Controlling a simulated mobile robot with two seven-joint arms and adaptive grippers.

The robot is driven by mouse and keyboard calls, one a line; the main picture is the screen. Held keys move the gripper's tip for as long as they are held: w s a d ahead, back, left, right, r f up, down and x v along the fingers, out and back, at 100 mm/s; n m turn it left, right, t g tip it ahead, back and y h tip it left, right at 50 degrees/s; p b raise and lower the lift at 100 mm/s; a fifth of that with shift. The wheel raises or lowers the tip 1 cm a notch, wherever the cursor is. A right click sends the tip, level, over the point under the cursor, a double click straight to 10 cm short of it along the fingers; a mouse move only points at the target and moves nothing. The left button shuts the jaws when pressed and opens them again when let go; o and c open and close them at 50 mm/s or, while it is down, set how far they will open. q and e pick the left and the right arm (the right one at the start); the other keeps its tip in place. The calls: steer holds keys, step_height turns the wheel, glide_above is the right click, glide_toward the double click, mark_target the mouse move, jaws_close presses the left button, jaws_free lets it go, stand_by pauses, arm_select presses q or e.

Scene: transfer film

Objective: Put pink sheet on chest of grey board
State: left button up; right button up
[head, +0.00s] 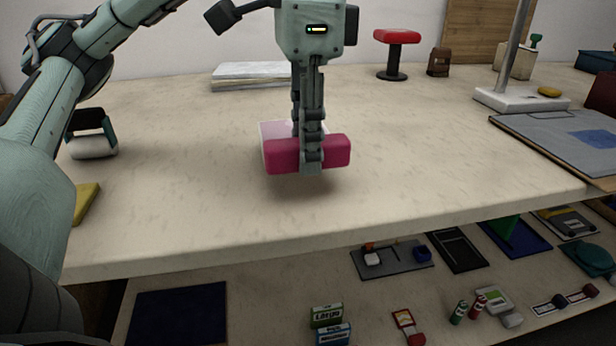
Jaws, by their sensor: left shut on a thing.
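The pink sheet (279,130) is pale pink and white, with a thick magenta bar (283,155) along its near edge. The bar appears joined to the sheet. My left gripper (311,160) points down and is shut on this bar, hiding part of it. A shadow lies below the bar, which seems slightly above the table. The grey board (540,128) lies flat at the right of the table, with a blue patch on it. It is well apart from the sheet, and the right frame edge cuts it off. My right gripper is not in view.
A red-topped stand (397,38), a white stack (250,76) and a white-based metal post (512,100) stand at the back. A yellow piece (86,202) lies at left. The middle of the table (420,140) is clear. A lower shelf (270,270) holds several small items.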

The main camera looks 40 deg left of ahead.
mark_target(308, 196)
arm_select(q)
steer(key=shift+w+f, duration=0.15)
steer(key=shift+f, duration=1.95)
steer(key=shift+f, duration=0.1)
steer(key=o, duration=0.9)
steer(key=shift+o, duration=0.2)
